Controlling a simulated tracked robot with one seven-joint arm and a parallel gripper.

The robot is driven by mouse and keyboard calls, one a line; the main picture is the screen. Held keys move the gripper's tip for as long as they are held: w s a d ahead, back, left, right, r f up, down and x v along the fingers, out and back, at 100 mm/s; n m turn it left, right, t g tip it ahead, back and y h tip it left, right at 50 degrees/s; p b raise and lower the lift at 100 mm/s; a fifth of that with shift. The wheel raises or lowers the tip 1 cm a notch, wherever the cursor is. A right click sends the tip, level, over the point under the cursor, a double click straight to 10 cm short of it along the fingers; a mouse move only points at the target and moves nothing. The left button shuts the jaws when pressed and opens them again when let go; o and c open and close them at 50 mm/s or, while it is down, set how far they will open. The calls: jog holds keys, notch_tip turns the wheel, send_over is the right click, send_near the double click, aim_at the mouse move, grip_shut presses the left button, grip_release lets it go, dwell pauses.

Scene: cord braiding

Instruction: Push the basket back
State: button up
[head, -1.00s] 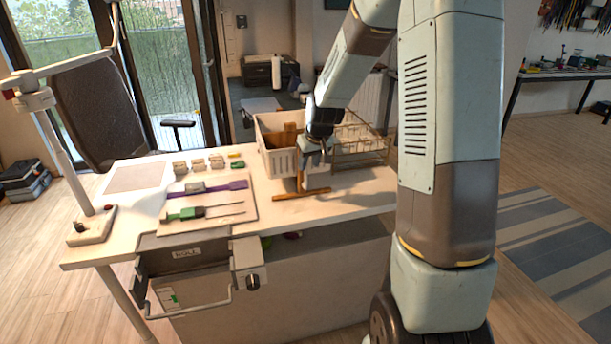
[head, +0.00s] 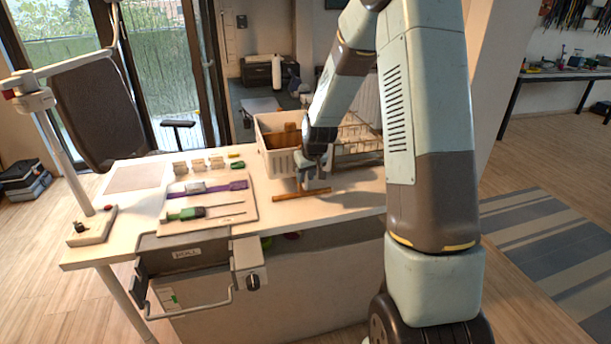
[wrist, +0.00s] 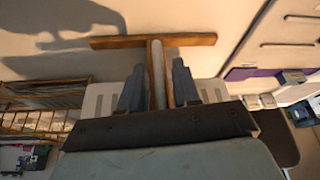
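A white slotted plastic basket (head: 282,160) stands at the back of the table, with brown wooden pieces inside. Its slotted wall shows in the wrist view (wrist: 99,98), partly hidden by my gripper. A T-shaped wooden tool (head: 290,197) is in front of the basket, its crossbar low over the tabletop; whether it touches is unclear. In the wrist view its crossbar (wrist: 110,42) lies across the top. My gripper (head: 312,182) is low over the tool. In the wrist view, its fingers (wrist: 157,85) stand on either side of the tool's handle, with narrow gaps showing. It looks open.
A wire rack (head: 357,138) stands right of the basket. A board (head: 240,213) holding a purple and a green-handled tool lies to the left, with several small blocks (head: 197,165) behind it. A drawer hangs under the front edge.

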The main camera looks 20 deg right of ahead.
grip_shut()
jog(key=shift+w, duration=0.1)
dwell(0.3)
